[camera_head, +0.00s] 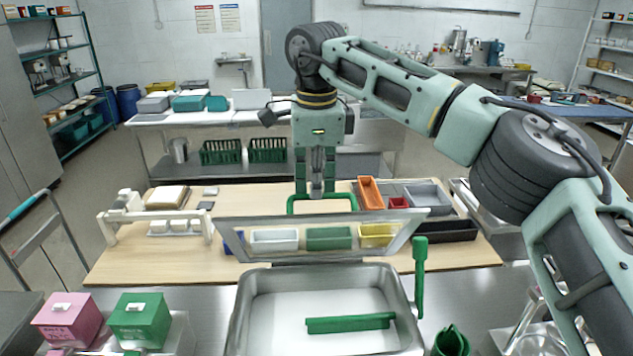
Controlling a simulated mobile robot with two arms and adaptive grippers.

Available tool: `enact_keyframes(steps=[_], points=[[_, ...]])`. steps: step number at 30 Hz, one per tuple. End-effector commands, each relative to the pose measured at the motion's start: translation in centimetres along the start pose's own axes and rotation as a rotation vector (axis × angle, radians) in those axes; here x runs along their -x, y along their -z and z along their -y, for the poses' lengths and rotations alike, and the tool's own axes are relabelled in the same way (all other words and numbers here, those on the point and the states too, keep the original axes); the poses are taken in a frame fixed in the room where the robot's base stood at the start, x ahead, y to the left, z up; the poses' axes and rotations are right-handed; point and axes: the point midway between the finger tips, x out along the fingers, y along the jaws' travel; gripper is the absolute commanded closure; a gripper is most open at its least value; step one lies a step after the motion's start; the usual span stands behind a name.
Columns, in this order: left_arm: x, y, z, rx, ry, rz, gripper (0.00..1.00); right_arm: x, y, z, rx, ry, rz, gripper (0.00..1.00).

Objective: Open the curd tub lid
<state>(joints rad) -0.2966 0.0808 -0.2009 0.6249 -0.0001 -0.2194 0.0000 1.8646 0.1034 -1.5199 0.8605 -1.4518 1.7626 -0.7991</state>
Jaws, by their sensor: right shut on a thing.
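The steel curd tub (237,318) stands at the bottom middle, with its mouth uncovered and a white floor or content inside. Its lid (408,236), a clear panel in a grey frame, is raised and tilted up along the tub's far edge. A green handle (294,206) stands at the lid's upper edge. My right gripper (316,192) points down and is shut on this handle; its fingertips partly hide the handle's middle. My left gripper is not in view.
A green bar (350,323) lies in the tub, and a green upright handle (420,262) stands at its right. Pink (65,322) and green (140,320) boxes stand at the left. Behind, a wooden table (150,262) holds trays and a white rack (110,222).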

Motion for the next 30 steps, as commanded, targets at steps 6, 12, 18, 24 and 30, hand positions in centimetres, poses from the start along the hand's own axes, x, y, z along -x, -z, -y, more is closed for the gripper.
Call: enact_keyframes(steps=[6, 12, 18, 24, 30], points=[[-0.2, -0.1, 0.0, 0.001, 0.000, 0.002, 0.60, -1.4, 0.1, 0.0, -0.005, -0.011, -0.006, 0.91], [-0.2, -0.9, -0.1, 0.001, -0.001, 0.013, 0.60, -1.3, 0.1, 0.0, -0.004, -0.011, -0.005, 0.74], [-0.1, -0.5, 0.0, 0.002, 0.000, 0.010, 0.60, -1.0, 0.1, -0.1, -0.002, -0.010, -0.004, 0.72], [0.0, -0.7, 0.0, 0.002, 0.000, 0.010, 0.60, -0.3, 0.0, 0.0, -0.003, -0.009, -0.003, 0.72], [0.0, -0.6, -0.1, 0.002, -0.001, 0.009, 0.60, 2.5, -0.1, 0.5, -0.004, -0.011, -0.003, 0.72]])
